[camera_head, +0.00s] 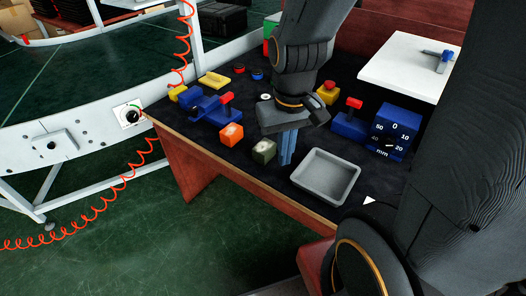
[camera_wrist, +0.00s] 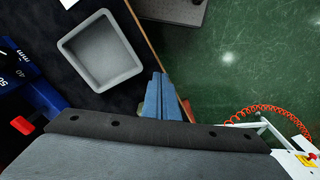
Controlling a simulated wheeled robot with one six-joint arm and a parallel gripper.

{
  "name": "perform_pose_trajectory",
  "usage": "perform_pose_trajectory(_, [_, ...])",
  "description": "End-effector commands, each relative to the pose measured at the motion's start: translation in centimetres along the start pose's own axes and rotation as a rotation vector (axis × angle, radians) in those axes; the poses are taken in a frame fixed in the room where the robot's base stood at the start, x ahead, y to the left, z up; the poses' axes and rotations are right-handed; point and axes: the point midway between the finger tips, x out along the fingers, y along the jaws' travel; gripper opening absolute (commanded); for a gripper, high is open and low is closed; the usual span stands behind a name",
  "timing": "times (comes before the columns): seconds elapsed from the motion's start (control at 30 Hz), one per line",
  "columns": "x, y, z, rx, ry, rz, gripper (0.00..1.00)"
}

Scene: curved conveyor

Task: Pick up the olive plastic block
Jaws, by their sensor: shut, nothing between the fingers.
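The olive block (camera_head: 264,151) sits on the dark tabletop near its front edge, between an orange block and the grey tray. My gripper (camera_head: 286,158) points down just right of the olive block in the head view, its blue fingers together and empty. Whether the fingers touch the block or the tabletop I cannot tell. In the wrist view the shut fingers (camera_wrist: 158,85) stand near the table edge.
The grey tray (camera_head: 326,177) is close right of my gripper. The orange block (camera_head: 231,135) stands left of the olive one. Behind are a blue vise-like tool (camera_head: 210,107), a red button box (camera_head: 327,92) and a blue gauge block (camera_head: 394,130). The table edge (camera_head: 235,180) is near.

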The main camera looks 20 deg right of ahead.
Motion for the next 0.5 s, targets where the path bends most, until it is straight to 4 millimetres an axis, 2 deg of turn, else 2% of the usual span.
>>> perform_pose_trajectory(0.07, [0.0, 0.0, 0.0, 0.0, 0.0, 0.0, 0.02])
perform_pose_trajectory(0.27, [0.2, 0.2, -0.9, -0.098, -0.002, 0.0, 0.35])
perform_pose_trajectory(0.4, [0.7, 0.3, -2.9, -0.352, -0.009, -0.001, 0.59])
perform_pose_trajectory(0.5, [1.2, 0.3, -4.7, -0.582, -0.013, -0.003, 0.61])
